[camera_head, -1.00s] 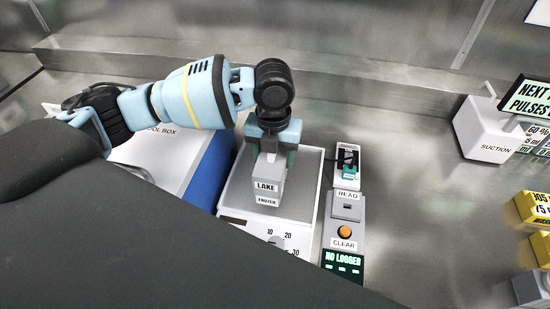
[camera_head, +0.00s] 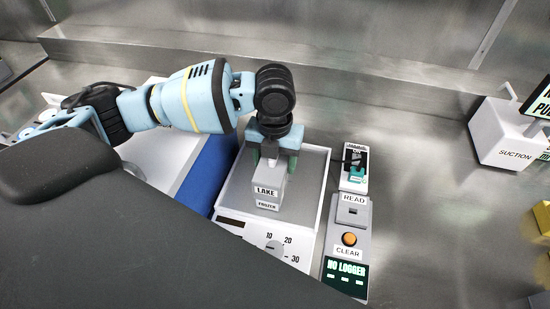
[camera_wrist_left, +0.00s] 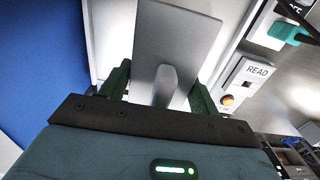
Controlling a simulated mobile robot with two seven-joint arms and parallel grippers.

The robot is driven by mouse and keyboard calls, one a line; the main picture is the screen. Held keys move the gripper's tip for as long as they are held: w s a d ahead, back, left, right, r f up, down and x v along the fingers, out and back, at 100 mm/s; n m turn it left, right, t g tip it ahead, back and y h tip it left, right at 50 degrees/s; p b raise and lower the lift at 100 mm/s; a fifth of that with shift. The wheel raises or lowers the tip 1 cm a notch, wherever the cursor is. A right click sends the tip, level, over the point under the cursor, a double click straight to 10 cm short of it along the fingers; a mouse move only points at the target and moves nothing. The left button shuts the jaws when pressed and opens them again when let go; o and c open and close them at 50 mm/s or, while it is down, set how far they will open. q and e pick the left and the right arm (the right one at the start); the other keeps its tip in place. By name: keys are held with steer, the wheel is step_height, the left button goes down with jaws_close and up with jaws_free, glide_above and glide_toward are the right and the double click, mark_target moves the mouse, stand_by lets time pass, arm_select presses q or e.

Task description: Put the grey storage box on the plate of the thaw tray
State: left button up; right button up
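The grey storage box (camera_head: 268,190), labelled LAKE and FROZEN, stands upright on the grey plate (camera_head: 308,172) of the white thaw tray (camera_head: 307,248), near the plate's middle. My left gripper (camera_head: 274,160) is over the box, pointing down, with one green finger on each side of it. In the left wrist view the fingers of my gripper (camera_wrist_left: 160,92) are wide apart, with the box's grey top (camera_wrist_left: 172,40) and its raised grip (camera_wrist_left: 165,88) between them. Small gaps seem to show beside the box, so the gripper looks open. The box's underside is hidden. My right gripper is not in view.
A reader unit (camera_head: 348,215) with READ and CLEAR labels and a NO LOGGER display stands just right of the tray. A blue-sided cool box (camera_head: 212,172) is close on the left. A white SUCTION unit (camera_head: 507,135) is far right, with bare steel bench between.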

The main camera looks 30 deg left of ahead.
arm_select(q)
steer(key=o, duration=0.3)
steer(key=shift+r, duration=0.1)
step_height(320, 180, up, 12)
steer(key=shift+r+p, duration=0.1)
steer(key=shift+p, duration=0.35)
steer(key=shift+s+a, duration=0.1)
